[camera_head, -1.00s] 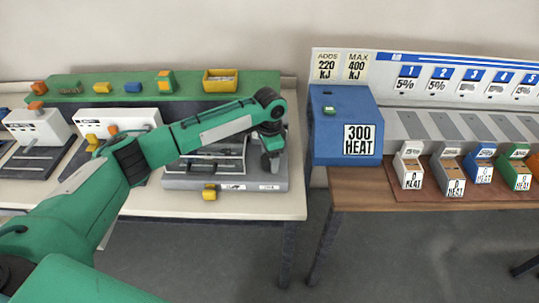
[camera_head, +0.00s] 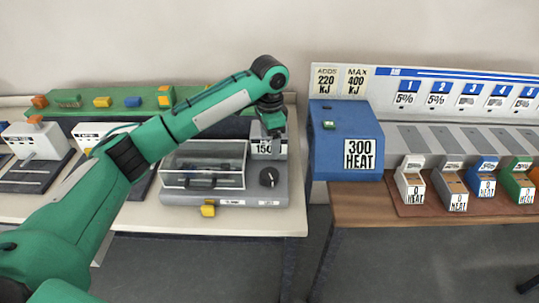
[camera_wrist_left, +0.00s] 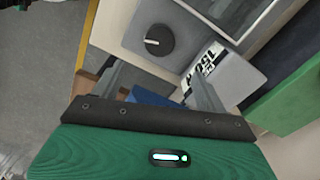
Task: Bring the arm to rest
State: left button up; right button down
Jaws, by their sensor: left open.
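My left arm (camera_head: 190,118) reaches in from the left over the left table, its elbow bent and its wrist high. My left gripper (camera_head: 274,142) points down above the right end of a grey machine (camera_head: 225,193), apart from its dial (camera_head: 268,177). In the left wrist view the two grey fingers (camera_wrist_left: 160,88) stand apart with nothing between them. The dial (camera_wrist_left: 159,40) and a label reading 150 (camera_wrist_left: 207,63) lie beyond them. The gripper hides part of that label's block in the head view. My right gripper is not in view.
The grey machine has a clear lid (camera_head: 203,165) and a yellow knob (camera_head: 208,208) in front. A green shelf (camera_head: 120,110) with small blocks runs behind.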

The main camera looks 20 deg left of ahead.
pick_arm(q)
jog(key=shift+r, duration=0.8)
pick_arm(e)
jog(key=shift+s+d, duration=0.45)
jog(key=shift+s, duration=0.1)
